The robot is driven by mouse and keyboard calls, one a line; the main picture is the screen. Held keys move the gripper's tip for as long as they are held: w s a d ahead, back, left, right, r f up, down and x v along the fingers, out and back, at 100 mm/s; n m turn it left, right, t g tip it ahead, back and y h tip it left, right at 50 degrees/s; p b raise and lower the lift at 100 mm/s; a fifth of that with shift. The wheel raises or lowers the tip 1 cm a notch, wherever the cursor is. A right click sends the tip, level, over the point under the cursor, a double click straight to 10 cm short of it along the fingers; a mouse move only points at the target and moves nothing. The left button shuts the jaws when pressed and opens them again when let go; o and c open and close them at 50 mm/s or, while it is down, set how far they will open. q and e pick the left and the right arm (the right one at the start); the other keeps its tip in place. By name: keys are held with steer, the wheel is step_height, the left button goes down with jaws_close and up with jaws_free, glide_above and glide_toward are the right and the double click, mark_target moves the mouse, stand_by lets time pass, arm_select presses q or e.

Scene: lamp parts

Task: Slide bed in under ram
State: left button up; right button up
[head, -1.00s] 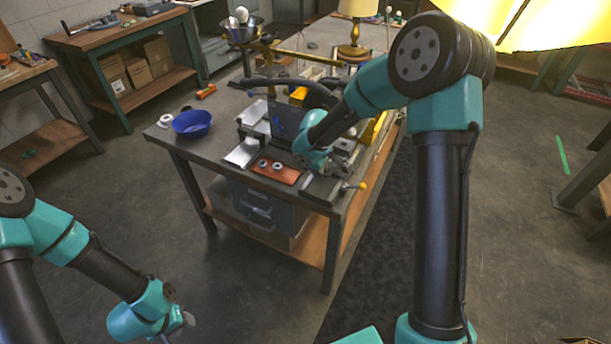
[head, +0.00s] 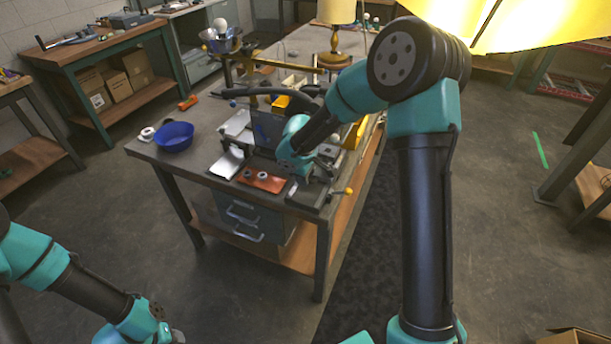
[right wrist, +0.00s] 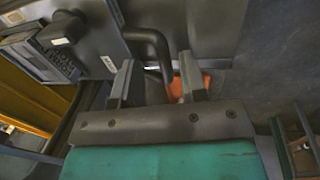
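A dark press-like machine (head: 266,128) stands on the workbench, beside my right wrist; I take it to carry the ram, which I cannot make out. A pale metal plate on a dark base (head: 227,163) lies at its front left and may be the bed. My right gripper (right wrist: 157,62) is open in the right wrist view, with a bent black bar or handle (right wrist: 150,42) running down between and beyond its fingers; contact is unclear.
An orange mat (head: 272,184) with two small round parts lies at the bench's front. A blue bowl (head: 174,137) and white roll (head: 147,133) are at its left. A yellow-knobbed lever (head: 348,191) sticks out at the right corner. A lamp (head: 334,40) stands behind.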

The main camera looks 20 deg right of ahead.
step_height(320, 180, up, 17)
steer(key=s+a, duration=0.2)
steer(key=shift+f, duration=0.2)
steer(key=shift+a, duration=0.1)
stand_by(0.4)
